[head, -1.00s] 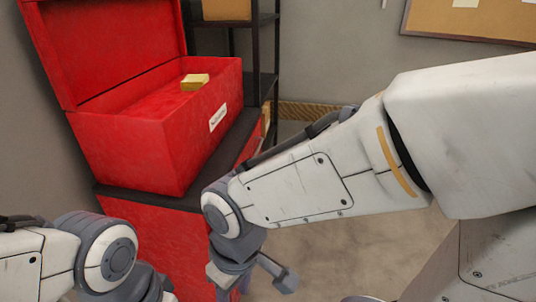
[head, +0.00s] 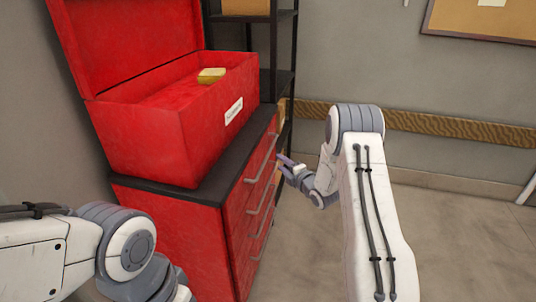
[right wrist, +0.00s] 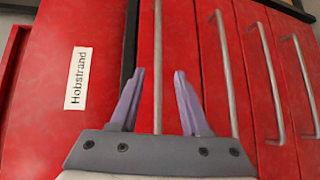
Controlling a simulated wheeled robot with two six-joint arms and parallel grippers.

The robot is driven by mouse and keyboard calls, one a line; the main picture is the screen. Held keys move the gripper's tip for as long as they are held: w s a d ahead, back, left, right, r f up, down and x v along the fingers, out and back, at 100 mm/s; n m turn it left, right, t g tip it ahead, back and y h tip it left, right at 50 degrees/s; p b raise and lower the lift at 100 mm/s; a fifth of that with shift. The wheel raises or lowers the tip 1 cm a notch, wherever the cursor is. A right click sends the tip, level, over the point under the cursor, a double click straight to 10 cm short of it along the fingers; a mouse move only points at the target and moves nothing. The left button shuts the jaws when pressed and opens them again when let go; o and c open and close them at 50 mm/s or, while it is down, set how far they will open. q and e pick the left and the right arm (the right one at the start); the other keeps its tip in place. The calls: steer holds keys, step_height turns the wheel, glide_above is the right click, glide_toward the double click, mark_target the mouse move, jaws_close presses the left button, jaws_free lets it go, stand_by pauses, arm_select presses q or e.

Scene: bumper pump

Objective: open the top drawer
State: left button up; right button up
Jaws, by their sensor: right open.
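The red cabinet (head: 165,235) has several drawers with metal bar handles on its right-facing front. The top drawer's handle (head: 262,160) is just below the black top, and the drawer looks shut, flush with the others. In the right wrist view that handle (right wrist: 157,35) appears between the two fingers. My right gripper (head: 281,161) is open and empty, with its fingers pointing at the top drawer's front near the handle. It also shows in the right wrist view (right wrist: 159,74). Whether it touches the handle I cannot tell. My left arm is at lower left; its gripper is out of view.
An open red chest (head: 150,130) with a white label (head: 234,111) stands on the cabinet's black top (head: 235,155). A dark shelf rack (head: 285,60) stands behind. The floor (head: 450,230) to the right is clear.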

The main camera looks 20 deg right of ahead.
mark_target(269, 151)
steer(key=shift+n, duration=0.3)
steer(key=p+x, duration=0.2)
steer(key=x, duration=0.8)
steer(key=shift+w, duration=0.3)
jaws_close()
stand_by(0.8)
